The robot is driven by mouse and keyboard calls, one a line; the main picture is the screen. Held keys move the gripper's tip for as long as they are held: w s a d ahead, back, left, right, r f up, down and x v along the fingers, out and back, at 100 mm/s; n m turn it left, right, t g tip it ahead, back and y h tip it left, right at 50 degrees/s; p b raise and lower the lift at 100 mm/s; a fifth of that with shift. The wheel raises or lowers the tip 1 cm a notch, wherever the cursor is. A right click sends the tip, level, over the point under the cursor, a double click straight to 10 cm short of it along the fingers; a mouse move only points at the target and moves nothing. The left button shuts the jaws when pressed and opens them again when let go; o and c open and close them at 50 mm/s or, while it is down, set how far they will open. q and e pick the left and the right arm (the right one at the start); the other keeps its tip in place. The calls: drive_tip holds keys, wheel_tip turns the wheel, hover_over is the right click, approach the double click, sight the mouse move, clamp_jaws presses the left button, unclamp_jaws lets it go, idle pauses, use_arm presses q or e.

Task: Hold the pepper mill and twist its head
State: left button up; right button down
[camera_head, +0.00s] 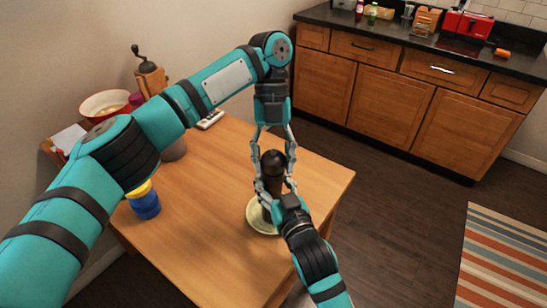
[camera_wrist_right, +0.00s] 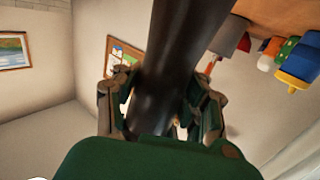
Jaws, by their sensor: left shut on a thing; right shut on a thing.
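The dark pepper mill (camera_head: 272,182) stands upright over a pale plate (camera_head: 258,225) on the wooden table. My left gripper (camera_head: 273,158) comes down from above and is shut around the mill's rounded head. My right gripper (camera_head: 270,193) comes from the front and is shut on the mill's body, lower down. In the right wrist view the mill's dark shaft (camera_wrist_right: 175,75) passes between the fingers of my right gripper (camera_wrist_right: 160,110). The mill's base is hidden behind my right gripper, so I cannot tell whether it touches the plate.
On the table (camera_head: 200,240) are a blue jar with a yellow lid (camera_head: 144,200), a red-rimmed bowl (camera_head: 103,104), a hand-crank grinder (camera_head: 149,75) and a white remote-like object (camera_head: 210,119). The table's front middle is clear. A kitchen counter (camera_head: 410,50) stands behind.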

use_arm(q)
drive_tip(key=shift+w+m, duration=0.15)
drive_tip(key=shift+m, duration=0.35)
drive_tip(key=shift+a, duration=0.1)
drive_tip(key=o, duration=1.2)
drive_tip(key=shift+r, duration=0.1)
drive_tip(key=shift+v, duration=3.6)
drive_tip(key=shift+d, duration=0.2)
use_arm(e)
drive_tip(key=c, duration=0.6)
unclamp_jaws()
